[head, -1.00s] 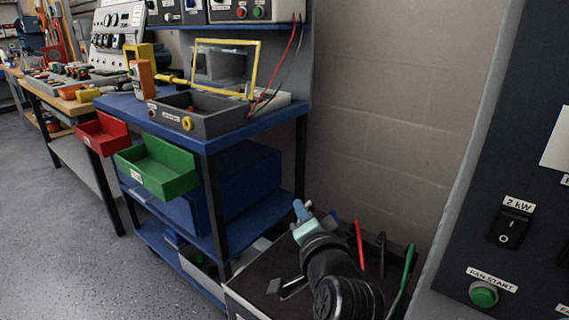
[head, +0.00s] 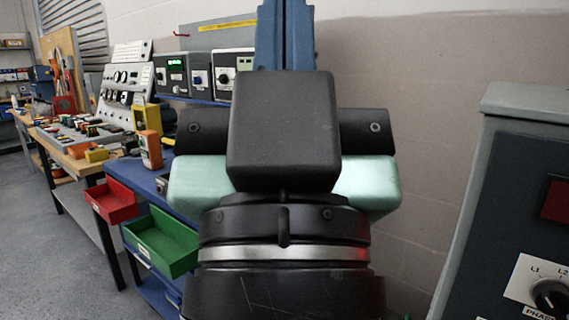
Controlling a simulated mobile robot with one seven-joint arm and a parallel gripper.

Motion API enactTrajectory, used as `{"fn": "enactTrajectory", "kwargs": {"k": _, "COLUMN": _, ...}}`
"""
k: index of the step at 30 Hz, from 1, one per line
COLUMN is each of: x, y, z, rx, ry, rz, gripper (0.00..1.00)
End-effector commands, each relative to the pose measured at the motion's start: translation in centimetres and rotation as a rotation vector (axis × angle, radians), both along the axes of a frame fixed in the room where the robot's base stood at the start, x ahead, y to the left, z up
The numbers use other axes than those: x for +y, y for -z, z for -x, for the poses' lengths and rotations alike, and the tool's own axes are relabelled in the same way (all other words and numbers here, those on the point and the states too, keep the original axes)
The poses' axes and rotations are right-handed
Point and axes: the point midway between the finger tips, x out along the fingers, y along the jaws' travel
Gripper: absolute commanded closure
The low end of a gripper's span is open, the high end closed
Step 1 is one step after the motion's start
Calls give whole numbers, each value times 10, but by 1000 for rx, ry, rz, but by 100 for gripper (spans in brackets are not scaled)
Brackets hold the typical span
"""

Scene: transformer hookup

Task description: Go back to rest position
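My gripper (head: 285,30) is raised close in front of the head camera, in the middle of the view, pointing up. Its blue fingers stand close together at the top edge, and nothing shows between them. Its black and pale green body and the wrist below fill the centre. The lower part of the fingers is hidden behind a black block on the gripper.
A blue bench on the left, largely hidden behind my arm, carries a red bin (head: 112,201) and a green bin (head: 161,241) on its front. An orange meter (head: 150,150) stands on it. A dark control panel (head: 530,215) stands close on the right. Bare wall (head: 420,110) lies between.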

Motion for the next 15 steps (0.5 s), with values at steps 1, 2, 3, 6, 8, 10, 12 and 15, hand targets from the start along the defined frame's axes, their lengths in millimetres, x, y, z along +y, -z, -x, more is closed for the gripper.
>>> {"fn": "enactTrajectory", "kwargs": {"k": 1, "x": 0, "y": -33, "z": 0, "rx": 1, "ry": -1, "rz": -1, "gripper": 100}}
{"fn": "enactTrajectory", "kwargs": {"k": 2, "x": 0, "y": -42, "z": 0, "rx": 1, "ry": -1, "rz": -1, "gripper": 100}}
{"fn": "enactTrajectory", "kwargs": {"k": 3, "x": 0, "y": -54, "z": 0, "rx": 1, "ry": -1, "rz": -1, "gripper": 100}}
{"fn": "enactTrajectory", "kwargs": {"k": 6, "x": 0, "y": -85, "z": -1, "rx": 2, "ry": -2, "rz": -1, "gripper": 100}}
{"fn": "enactTrajectory", "kwargs": {"k": 8, "x": 0, "y": -103, "z": -1, "rx": 2, "ry": -2, "rz": -1, "gripper": 100}}
{"fn": "enactTrajectory", "kwargs": {"k": 10, "x": 0, "y": -125, "z": -1, "rx": 2, "ry": -3, "rz": -1, "gripper": 100}}
{"fn": "enactTrajectory", "kwargs": {"k": 12, "x": 0, "y": -146, "z": -1, "rx": 2, "ry": -3, "rz": -1, "gripper": 100}}
{"fn": "enactTrajectory", "kwargs": {"k": 15, "x": 0, "y": -176, "z": -1, "rx": 2, "ry": -4, "rz": -1, "gripper": 100}}
